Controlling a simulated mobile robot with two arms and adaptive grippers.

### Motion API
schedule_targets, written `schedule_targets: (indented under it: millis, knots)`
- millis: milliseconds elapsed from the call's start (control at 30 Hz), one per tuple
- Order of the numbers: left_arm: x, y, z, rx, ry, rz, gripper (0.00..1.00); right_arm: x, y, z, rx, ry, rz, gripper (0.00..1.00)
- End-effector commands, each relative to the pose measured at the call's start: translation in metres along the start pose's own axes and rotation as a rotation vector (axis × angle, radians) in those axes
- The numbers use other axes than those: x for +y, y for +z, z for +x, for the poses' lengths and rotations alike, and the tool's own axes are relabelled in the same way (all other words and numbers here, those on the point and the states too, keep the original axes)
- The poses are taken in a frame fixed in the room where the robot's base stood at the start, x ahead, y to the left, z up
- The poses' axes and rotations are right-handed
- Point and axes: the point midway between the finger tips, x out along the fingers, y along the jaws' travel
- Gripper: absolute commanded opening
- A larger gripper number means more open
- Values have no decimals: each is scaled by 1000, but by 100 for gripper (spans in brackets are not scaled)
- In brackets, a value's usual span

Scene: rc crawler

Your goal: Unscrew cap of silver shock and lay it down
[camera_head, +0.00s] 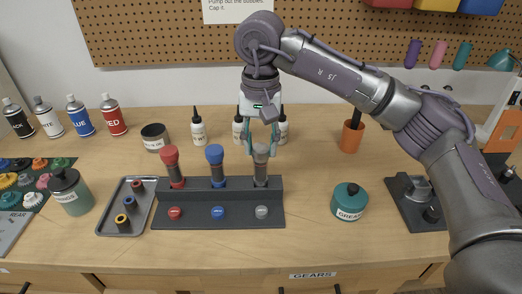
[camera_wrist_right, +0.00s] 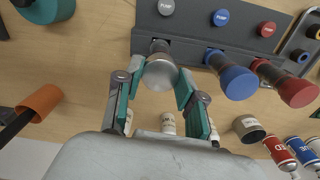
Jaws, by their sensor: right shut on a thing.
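The silver shock (camera_head: 260,172) stands upright at the right end of the dark stand (camera_head: 240,213). Its silver cap (camera_head: 260,151) is on top, and the cap fills the middle of the right wrist view (camera_wrist_right: 160,73). My right gripper (camera_head: 262,150) comes from above and is shut on the silver cap, with a teal finger on each side; it also shows in the wrist view (camera_wrist_right: 159,92). The red shock (camera_head: 171,164) and the blue shock (camera_head: 215,164) stand in the same stand to the left, both capped. My left gripper is not in view.
A metal tray (camera_head: 105,225) with small rings lies left of the stand. A green grease jar (camera_head: 349,203) stands to the right. Small bottles (camera_head: 198,127) and a dark can (camera_head: 155,138) stand behind. The table front is mostly clear.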

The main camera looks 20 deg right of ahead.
Motion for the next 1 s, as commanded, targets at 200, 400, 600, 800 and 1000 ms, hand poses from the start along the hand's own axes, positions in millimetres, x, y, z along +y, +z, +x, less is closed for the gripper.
schedule_targets:
  millis: [200,400,600,800,1000]
  knots:
    - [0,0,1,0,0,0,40,0,0,0,0,0,-60,4]
    - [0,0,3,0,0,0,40,0,0,0,1,0,-305,4]
    - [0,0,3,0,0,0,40,0,0,0,1,0,-367,4]
    - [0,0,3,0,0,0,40,0,0,0,1,0,-365,54]
    - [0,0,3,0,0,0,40,0,0,0,0,0,-364,68]
